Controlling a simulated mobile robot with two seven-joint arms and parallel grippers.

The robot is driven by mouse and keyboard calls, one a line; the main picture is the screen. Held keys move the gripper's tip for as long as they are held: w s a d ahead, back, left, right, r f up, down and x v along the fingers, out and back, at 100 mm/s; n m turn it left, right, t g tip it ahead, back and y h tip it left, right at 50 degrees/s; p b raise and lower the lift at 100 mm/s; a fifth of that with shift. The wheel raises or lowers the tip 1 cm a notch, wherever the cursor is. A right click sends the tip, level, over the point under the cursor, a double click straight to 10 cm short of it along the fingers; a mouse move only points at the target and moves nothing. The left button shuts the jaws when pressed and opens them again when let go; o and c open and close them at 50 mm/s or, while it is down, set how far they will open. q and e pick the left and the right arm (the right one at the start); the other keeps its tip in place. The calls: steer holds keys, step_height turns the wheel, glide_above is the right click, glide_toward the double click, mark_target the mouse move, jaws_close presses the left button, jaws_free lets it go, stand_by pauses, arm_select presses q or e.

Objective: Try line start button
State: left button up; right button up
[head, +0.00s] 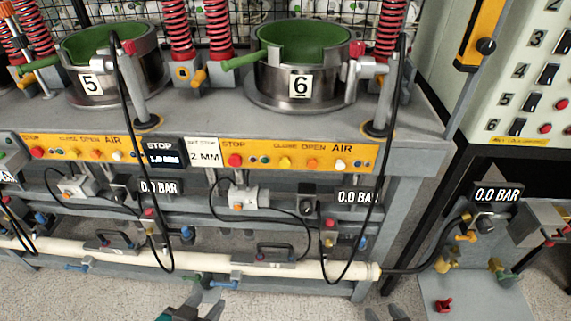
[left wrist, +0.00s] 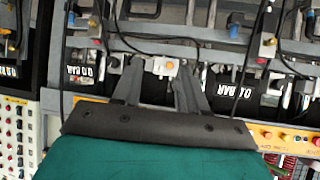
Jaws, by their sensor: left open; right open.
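No button labelled line start can be read in either view. The yellow control strip (head: 330,152) under ring 6 carries a red button (head: 235,160) by the word STOP, yellow and orange buttons by CLOSE and OPEN, and a white one by AIR. A numbered panel (head: 519,78) at the right has black switches and red buttons. My left gripper (head: 196,309) is open and empty at the bottom edge, low in front of the bench. In the left wrist view its fingers (left wrist: 158,68) stand apart, with an orange button on a pale box (left wrist: 162,66) seen between them. My right gripper (head: 388,314) is open, mostly cut off.
Metal rings with green inserts, numbered 5 (head: 112,84) and 6 (head: 305,70), stand on the grey bench (head: 420,118). Black hoses hang in loops before it. A pale pipe (head: 210,263) runs low along the front. A side unit reads 0.0 BAR (head: 497,194). Carpet in front is clear.

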arm_select(q)
steer(key=shift+w, duration=0.1)
jaws_close()
stand_by(0.9)
stand_by(0.8)
